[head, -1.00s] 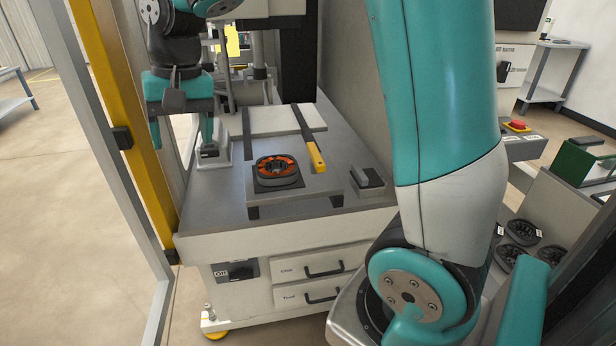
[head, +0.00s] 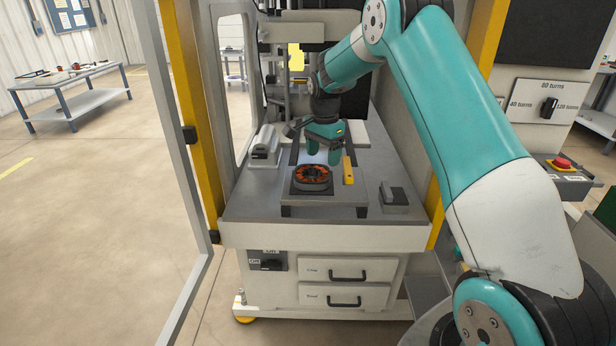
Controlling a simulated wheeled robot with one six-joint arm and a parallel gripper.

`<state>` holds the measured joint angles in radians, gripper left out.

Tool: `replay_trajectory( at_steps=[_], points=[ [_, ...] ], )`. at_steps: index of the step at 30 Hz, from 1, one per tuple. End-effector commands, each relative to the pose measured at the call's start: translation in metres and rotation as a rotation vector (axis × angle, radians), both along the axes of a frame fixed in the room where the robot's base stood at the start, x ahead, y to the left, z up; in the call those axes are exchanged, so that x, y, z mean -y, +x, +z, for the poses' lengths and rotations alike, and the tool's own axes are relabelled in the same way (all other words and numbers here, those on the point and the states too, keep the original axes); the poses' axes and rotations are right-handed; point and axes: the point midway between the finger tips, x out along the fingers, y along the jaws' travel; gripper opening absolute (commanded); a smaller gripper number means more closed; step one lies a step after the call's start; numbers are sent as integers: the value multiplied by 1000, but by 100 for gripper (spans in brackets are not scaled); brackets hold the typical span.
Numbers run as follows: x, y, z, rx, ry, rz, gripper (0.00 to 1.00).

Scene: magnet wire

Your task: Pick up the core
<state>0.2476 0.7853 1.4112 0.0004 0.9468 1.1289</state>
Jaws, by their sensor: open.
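The core (head: 311,178), a dark ring with orange copper windings, lies on a dark square pad on a raised grey plate (head: 345,198). My gripper (head: 326,157) is teal and hangs pointing down just behind and slightly right of the core in the head view. Its jaws are open and nothing shows between them. It appears to be above the plate and apart from the core, though the exact gap is hard to tell. The far part of the plate is partly hidden by my gripper.
A yellow-ended bar (head: 348,170) lies right of the core. A small grey block (head: 394,196) sits at the bench's right, and a grey device (head: 264,148) at its left. Yellow posts (head: 193,130) frame the opening. Two drawers (head: 347,284) are below.

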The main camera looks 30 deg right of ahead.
Motion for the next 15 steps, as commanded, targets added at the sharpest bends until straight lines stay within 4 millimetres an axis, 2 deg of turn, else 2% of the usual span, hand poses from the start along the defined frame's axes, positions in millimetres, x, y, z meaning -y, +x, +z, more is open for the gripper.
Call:
replay_trajectory(
  at_steps=[3,8,15],
  points=[
    [1,0,-14,-1,0,-1,70],
    [2,0,-24,0,0,-2,70],
    [-2,0,-58,-3,0,-2,70]
  ],
)
